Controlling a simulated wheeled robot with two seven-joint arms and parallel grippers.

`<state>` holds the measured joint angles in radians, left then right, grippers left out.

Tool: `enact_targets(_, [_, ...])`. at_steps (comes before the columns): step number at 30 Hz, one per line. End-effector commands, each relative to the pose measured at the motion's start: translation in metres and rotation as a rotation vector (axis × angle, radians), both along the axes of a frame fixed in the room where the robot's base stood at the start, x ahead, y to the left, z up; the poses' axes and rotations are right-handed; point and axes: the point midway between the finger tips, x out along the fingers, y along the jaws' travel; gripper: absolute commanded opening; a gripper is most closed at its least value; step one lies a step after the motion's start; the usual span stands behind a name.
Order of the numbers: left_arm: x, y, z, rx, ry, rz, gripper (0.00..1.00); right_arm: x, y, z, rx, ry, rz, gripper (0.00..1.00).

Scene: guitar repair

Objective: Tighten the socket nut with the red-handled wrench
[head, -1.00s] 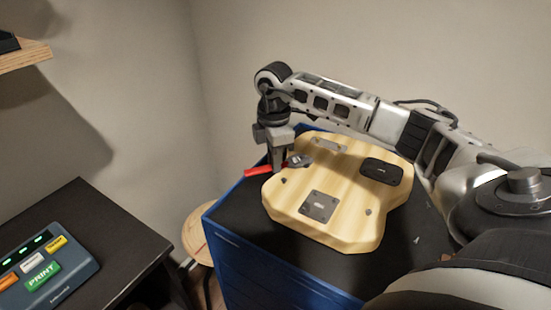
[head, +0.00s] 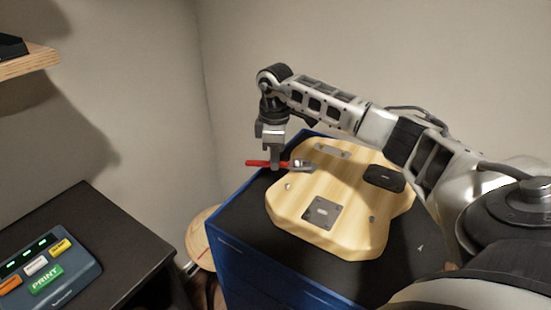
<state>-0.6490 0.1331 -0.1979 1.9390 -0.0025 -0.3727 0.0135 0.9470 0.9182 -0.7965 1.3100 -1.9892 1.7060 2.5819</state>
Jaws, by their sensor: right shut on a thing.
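The red-handled wrench (head: 258,163) is in my right gripper (head: 276,164), which is shut on its handle at the far left edge of the guitar body. The wrench lies roughly level, its grey head (head: 302,165) pointing right over the upper left part of the pale wooden guitar body (head: 340,215). I cannot tell whether the head touches the wood or a nut. A square metal plate (head: 322,212) with a fitting in its middle lies on the near part of the body. The socket nut cannot be made out clearly. My left gripper is not in view.
The guitar body lies on the black top of a blue cabinet (head: 262,275). A round wooden stool (head: 200,240) stands left of it. A dark table with a label printer (head: 45,268) is at the lower left. A wooden shelf (head: 30,63) is at upper left.

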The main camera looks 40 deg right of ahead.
Motion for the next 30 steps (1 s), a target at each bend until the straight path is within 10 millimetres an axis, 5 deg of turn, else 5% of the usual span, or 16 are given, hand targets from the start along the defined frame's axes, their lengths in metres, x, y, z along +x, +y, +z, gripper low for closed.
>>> enact_targets(30, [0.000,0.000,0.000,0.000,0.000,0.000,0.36,0.020,-0.026,0.000,0.001,-0.001,-0.411,0.00])
